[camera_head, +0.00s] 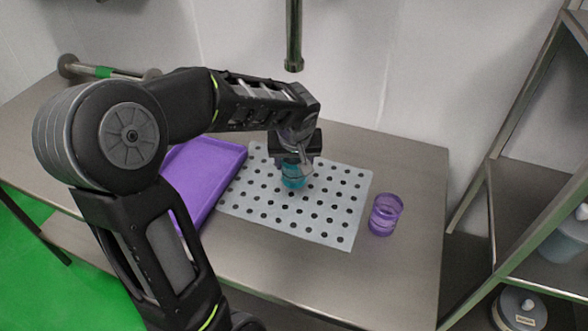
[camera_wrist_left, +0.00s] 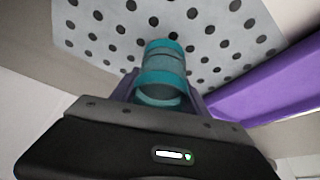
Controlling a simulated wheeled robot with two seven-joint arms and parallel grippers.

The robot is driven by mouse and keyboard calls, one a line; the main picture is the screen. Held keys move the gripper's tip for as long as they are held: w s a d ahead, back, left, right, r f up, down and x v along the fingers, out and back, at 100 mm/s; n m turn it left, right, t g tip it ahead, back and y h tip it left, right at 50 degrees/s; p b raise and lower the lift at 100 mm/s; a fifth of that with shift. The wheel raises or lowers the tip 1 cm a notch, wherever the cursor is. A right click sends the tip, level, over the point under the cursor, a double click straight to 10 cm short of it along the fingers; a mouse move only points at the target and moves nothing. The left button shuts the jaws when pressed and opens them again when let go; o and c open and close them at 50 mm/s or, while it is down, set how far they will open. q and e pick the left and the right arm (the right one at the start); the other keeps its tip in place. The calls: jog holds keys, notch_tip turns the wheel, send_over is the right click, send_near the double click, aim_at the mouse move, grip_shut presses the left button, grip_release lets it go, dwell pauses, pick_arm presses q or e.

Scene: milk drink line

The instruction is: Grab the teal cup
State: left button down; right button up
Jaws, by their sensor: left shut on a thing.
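The teal cup (camera_head: 292,181) is a small see-through cup at the middle of the grey perforated mat in the head view. In the left wrist view the teal cup (camera_wrist_left: 160,72) sits between the fingers. My left gripper (camera_head: 294,168) reaches down over it from above and is shut on it; it also shows in the left wrist view (camera_wrist_left: 160,100). Part of the cup is hidden by the gripper in the head view. I cannot tell whether the cup touches the mat. My right gripper is not in view.
The perforated mat (camera_head: 337,224) lies on a steel table (camera_head: 400,280). A purple tray (camera_head: 205,160) lies left of the mat, under my arm. A purple cup (camera_head: 385,214) stands right of the mat. A tap pipe (camera_head: 293,35) hangs above. A metal shelf (camera_head: 520,205) stands at right.

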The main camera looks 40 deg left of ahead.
pick_arm(q)
jog(key=s+d+b, duration=0.1)
jog(key=s+d, duration=0.2)
jog(key=s, duration=0.1)
jog(key=s+d+b, duration=0.1)
jog(key=s+d, duration=0.3)
jog(key=s+d+b, duration=0.2)
jog(key=s+d, duration=0.1)
jog(key=s, duration=0.1)
jog(key=shift+s+d+r, duration=0.15)
jog(key=shift+s+d, duration=0.2)
jog(key=shift+d, duration=0.05)
jog(key=shift+s+d, duration=0.45)
jog(key=shift+s, duration=0.1)
